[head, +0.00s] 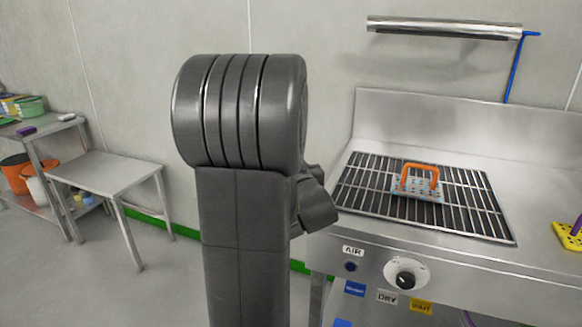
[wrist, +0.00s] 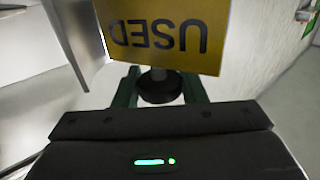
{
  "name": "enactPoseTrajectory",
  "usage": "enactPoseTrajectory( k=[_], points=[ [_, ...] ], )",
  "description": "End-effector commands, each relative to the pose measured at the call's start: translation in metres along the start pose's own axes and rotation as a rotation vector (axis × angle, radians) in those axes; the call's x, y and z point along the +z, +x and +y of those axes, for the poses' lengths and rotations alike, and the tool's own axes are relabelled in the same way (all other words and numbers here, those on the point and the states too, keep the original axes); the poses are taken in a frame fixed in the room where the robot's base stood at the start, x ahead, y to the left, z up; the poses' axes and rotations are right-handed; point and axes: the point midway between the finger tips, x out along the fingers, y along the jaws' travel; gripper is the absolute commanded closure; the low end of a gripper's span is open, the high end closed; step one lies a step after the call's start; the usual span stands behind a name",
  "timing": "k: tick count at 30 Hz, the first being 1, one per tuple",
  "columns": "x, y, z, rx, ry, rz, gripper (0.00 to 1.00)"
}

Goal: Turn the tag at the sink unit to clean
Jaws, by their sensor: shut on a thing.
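In the wrist view a yellow tag (wrist: 165,30) reads USED, upside down in the picture. Below it are a short grey stem and a dark round knob (wrist: 160,92). My gripper (wrist: 160,84) has its green fingers on both sides of the knob and is shut on it. The tag sits just beyond the fingertips. In the head view my dark arm fills the middle, and the gripper and the tag are hidden.
A steel unit (head: 455,262) with a slatted grate stands at right. An orange-handled block (head: 419,187) lies on the grate. A dial (head: 405,279) and labels are on its front. A small steel table (head: 105,170) stands at left. Clear floor lies between.

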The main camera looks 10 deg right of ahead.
Motion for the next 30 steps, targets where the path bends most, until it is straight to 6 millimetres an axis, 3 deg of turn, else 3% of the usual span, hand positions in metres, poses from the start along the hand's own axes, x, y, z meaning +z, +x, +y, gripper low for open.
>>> enactPoseTrajectory(
  k=[7,8,11,22,26,30],
  points=[
    [-0.002,0.000,0.000,0.000,0.000,0.004,0.85],
    [-0.002,0.000,0.000,0.000,0.000,0.004,0.58],
    [-0.002,0.000,0.000,0.000,0.000,0.004,0.41],
    [-0.001,-0.005,0.000,0.001,0.000,0.002,0.41],
    [-0.001,-0.024,0.001,0.002,-0.001,0.001,0.41],
    [-0.001,-0.057,0.001,0.005,0.000,0.002,0.41]
  ],
)
